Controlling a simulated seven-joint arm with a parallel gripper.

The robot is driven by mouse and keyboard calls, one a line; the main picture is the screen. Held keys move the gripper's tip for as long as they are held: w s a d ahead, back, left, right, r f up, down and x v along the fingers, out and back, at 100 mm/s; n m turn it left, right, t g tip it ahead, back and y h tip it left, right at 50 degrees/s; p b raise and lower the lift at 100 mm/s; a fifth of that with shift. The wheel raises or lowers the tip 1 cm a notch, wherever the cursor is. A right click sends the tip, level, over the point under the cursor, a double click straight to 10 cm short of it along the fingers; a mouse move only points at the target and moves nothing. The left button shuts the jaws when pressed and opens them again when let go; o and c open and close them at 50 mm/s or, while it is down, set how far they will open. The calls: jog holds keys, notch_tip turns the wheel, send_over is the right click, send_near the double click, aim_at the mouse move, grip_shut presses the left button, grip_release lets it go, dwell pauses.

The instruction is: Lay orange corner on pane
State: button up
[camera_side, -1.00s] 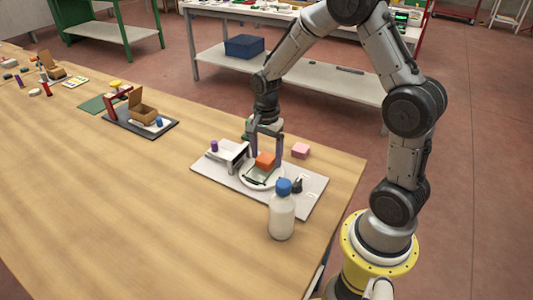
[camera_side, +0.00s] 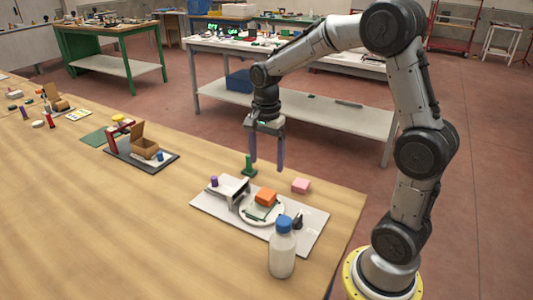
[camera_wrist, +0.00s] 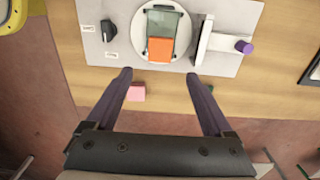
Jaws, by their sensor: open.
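The orange corner (camera_side: 266,197) is a small block lying on the pane (camera_side: 258,212), a dark greenish glass plate on a round white disc (camera_side: 246,213). In the wrist view the orange corner (camera_wrist: 160,50) covers the near end of the pane (camera_wrist: 161,22). My gripper (camera_side: 267,168) is open and empty, raised above and behind the disc, apart from the block. Its two fingers also show in the wrist view (camera_wrist: 160,76), well spread with nothing between them.
A grey bracket (camera_side: 238,193) with a purple knob (camera_side: 214,181) stands left of the disc, a black knob (camera_side: 298,219) right. A blue-capped bottle (camera_side: 282,250) stands in front. A pink block (camera_side: 301,185) and green post (camera_side: 248,167) sit behind the board (camera_side: 312,226).

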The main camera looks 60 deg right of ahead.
jog(key=s+a+r+n+t, duration=0.2)
jog(key=s+a+r+n, duration=0.4)
jog(key=s+r+n, duration=0.15)
jog(key=s+a+n+t, duration=0.3)
jog(key=s+n, duration=0.7)
jog(key=s, duration=0.1)
jog(key=shift+a+t, duration=0.3)
jog(key=shift+a, duration=0.1)
jog(key=shift+r+n, duration=0.15)
jog(key=shift+n, duration=0.1)
jog(key=shift+c, duration=0.3)
dwell(0.5)
